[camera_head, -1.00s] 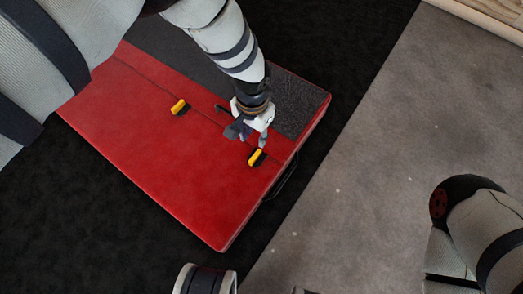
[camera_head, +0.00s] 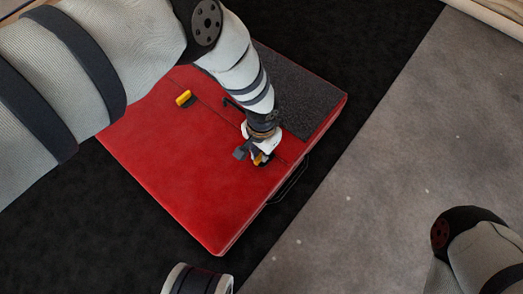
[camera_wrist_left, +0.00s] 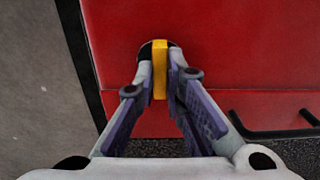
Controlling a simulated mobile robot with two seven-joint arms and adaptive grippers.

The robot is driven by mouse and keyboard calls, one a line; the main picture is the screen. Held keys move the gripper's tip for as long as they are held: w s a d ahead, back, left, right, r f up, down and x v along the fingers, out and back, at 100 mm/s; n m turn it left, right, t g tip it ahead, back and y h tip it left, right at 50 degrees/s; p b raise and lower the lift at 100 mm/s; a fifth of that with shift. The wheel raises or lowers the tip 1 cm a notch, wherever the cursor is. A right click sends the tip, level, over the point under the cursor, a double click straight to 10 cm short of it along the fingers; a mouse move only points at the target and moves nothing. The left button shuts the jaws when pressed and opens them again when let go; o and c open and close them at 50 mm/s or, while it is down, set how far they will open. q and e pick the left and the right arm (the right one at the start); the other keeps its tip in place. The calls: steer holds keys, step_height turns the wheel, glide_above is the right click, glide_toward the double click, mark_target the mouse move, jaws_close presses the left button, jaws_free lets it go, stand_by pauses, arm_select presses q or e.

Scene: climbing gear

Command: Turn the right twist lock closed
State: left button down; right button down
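The right twist lock, a yellow handle on a black base, sits near the front right edge of the red panel. In the head view it is mostly covered by my left gripper (camera_head: 257,157), with a bit of yellow (camera_head: 257,160) showing. In the left wrist view the yellow handle (camera_wrist_left: 160,70) stands between the two fingertips of my left gripper (camera_wrist_left: 160,62), which appear to press on both its sides. A second yellow twist lock (camera_head: 184,97) sits farther left on the panel. My right gripper is not in view.
The red panel (camera_head: 190,190) lies on a black mat (camera_head: 130,225), with a dark grey textured strip (camera_head: 295,85) along its far side. A black handle (camera_head: 292,182) juts from its right side.

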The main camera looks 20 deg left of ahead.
arm_select(q)
steer(key=shift+m, duration=0.3)
steer(key=m, duration=0.3)
steer(key=shift+m, duration=0.4)
steer(key=m+b, duration=0.1)
steer(key=m, duration=0.3)
steer(key=shift+m, duration=0.3)
steer(key=m, duration=0.4)
steer(key=shift+b, duration=0.3)
steer(key=shift+m+b, duration=0.4)
steer(key=shift+m, duration=2)
steer(key=c, duration=1.7)
jaws_free()
steer(key=shift+o, duration=0.2)
steer(key=shift+r, duration=0.1)
